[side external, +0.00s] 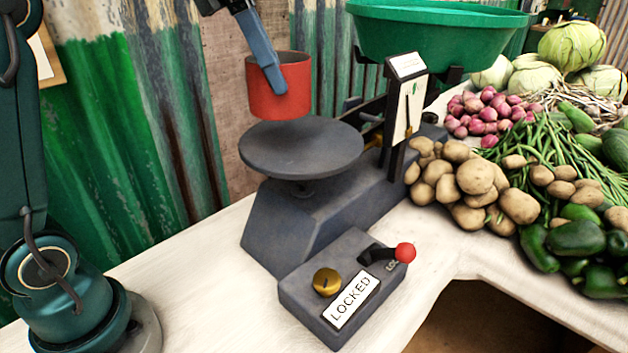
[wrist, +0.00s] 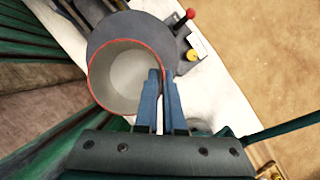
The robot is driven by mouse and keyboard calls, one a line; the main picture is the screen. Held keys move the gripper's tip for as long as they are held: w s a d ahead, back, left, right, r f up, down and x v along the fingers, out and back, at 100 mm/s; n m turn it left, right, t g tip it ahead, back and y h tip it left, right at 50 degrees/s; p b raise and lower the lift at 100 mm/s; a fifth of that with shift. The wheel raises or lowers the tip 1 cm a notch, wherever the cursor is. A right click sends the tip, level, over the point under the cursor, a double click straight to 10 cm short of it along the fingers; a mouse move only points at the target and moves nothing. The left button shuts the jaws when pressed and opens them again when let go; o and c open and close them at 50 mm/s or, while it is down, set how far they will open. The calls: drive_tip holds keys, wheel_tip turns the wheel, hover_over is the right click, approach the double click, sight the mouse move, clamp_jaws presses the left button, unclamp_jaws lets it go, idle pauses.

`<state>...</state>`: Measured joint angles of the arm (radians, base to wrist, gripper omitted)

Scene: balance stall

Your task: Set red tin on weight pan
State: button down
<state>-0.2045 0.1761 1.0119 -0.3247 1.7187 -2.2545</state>
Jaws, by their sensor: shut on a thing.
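The red tin (side external: 292,92) is upright and open-topped. My gripper (side external: 274,80) is shut on its wall, with one finger outside. In the wrist view, my gripper (wrist: 161,90) pinches the rim of the red tin (wrist: 106,95) on its right side, and the tin looks empty. The round grey weight pan (side external: 300,155) is below the tin in the side view. The tin appears held just above the pan, toward its back. In the wrist view the weight pan (wrist: 136,25) shows partly behind the tin.
A control box with a red-knobbed lever (side external: 405,252), a brass knob (side external: 327,281) and a "LOCKED" label (side external: 351,302) stands in front of the scale. A green bowl (side external: 430,40) sits at the back. Potatoes (side external: 475,178) and other vegetables fill the right. The white table (side external: 180,265) is clear at left.

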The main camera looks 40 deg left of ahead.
sight(297, 114)
drive_tip(key=shift+w+d+f+n, duration=0.1)
drive_tip(key=shift+w+d+n, duration=0.15)
drive_tip(key=shift+w, duration=0.35)
drive_tip(key=shift+w+d+f+n, duration=0.1)
drive_tip(key=shift+w+d+n, duration=0.15)
drive_tip(key=shift+w, duration=0.35)
drive_tip(key=shift+a+f, duration=0.1)
drive_tip(key=shift+f, duration=2.3)
drive_tip(key=shift+f, duration=0.15)
drive_tip(key=c, duration=1)
unclamp_jaws()
